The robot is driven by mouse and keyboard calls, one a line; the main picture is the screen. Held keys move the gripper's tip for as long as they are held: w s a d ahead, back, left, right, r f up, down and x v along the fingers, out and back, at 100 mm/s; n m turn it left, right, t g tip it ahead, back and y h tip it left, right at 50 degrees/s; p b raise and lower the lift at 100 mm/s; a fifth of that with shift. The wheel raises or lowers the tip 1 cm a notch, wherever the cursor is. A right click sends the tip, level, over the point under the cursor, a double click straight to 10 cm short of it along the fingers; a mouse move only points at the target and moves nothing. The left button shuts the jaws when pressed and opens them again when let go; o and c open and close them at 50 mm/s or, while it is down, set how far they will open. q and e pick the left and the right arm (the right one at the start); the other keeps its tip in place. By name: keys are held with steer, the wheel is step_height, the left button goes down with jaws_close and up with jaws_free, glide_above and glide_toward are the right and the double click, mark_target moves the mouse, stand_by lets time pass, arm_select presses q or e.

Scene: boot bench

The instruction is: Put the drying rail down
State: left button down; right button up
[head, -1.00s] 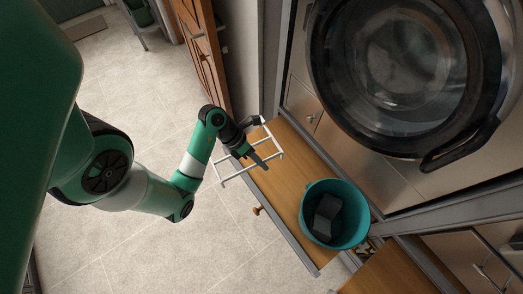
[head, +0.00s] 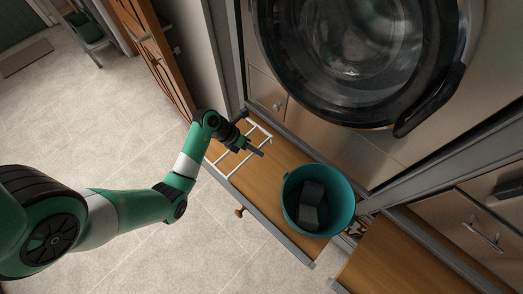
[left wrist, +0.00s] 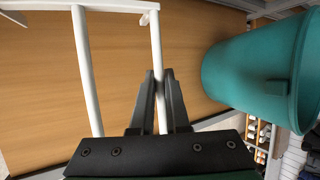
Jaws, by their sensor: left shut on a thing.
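The drying rail (head: 235,163) is a white wire frame at the left end of the wooden bench top (head: 262,190). In the left wrist view its white bars (left wrist: 86,70) stand out against the wood. My left gripper (head: 254,149) is shut on one bar, which passes between its fingertips in the left wrist view (left wrist: 159,92). I cannot tell whether the rail touches the wood. My right gripper is not in view.
A teal bucket (head: 340,213) with dark grey blocks (head: 309,204) in it stands on the bench right of the rail; it is close to my gripper in the left wrist view (left wrist: 235,75). A washing machine (head: 365,50) stands behind. A wooden knob (head: 239,212) is on the bench front.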

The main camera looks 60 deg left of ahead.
arm_select(q)
steer(key=w+f, duration=0.2)
steer(key=f, duration=0.1)
steer(key=shift+w+a+f+b, duration=0.1)
steer(key=shift+w+a+b, duration=0.15)
steer(key=shift+b, duration=0.1)
steer(key=f, duration=0.3)
steer(key=shift+w+f+b, duration=0.2)
steer(key=shift+f+b, duration=0.1)
steer(key=shift+b, duration=0.1)
steer(key=c, duration=0.9)
jaws_free()
steer(key=p+v, duration=0.2)
steer(key=v, duration=1)
steer(key=shift+p, duration=0.3)
